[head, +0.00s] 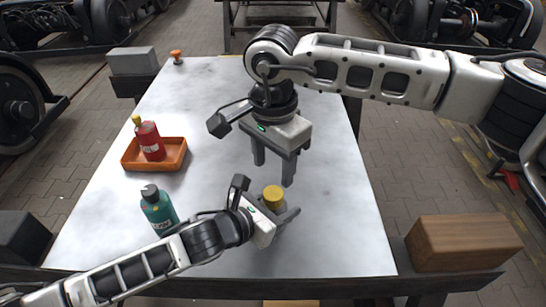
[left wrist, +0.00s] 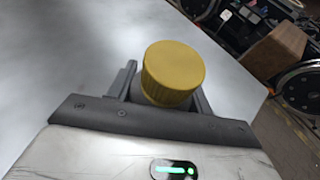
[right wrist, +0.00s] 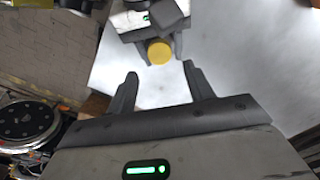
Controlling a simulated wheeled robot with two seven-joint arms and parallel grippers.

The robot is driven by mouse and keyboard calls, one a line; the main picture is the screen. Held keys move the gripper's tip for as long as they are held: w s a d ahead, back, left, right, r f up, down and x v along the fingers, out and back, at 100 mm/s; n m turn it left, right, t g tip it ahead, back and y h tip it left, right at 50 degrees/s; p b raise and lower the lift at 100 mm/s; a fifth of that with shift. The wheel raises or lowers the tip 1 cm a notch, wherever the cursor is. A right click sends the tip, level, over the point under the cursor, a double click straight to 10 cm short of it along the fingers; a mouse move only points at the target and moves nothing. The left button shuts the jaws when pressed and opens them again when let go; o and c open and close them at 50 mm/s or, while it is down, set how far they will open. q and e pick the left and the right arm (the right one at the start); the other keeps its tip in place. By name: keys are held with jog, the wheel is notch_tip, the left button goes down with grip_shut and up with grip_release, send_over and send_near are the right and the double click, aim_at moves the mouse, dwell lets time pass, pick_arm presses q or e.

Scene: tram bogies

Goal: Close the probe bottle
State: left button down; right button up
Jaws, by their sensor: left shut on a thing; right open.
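The probe bottle, with its ribbed yellow cap (head: 274,194), stands near the front middle of the table. The cap also shows in the left wrist view (left wrist: 174,73) and the right wrist view (right wrist: 159,53). My left gripper (head: 280,209) is shut around the bottle's body below the cap and hides most of it. The cap sits at the bottle's top; I cannot tell how tightly. My right gripper (head: 273,170) is open and empty, fingers pointing down, above and slightly behind the cap. It is apart from the cap.
A teal bottle with a dark cap (head: 158,212) stands left of my left gripper. An orange tray (head: 176,166) holds a red bottle with a yellow top (head: 150,141). A small orange object (head: 177,56) is at the back left. The table's right side (head: 345,220) is clear.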

aim_at(273, 193)
notch_tip(273, 193, down, 7)
jog(key=shift+f, duration=0.1)
dwell(0.3)
jog(key=c, duration=1)
jog(key=m, duration=0.6)
jog(key=shift+m, duration=0.4)
jog(key=o, duration=1.1)
jog(key=shift+s, duration=0.1)
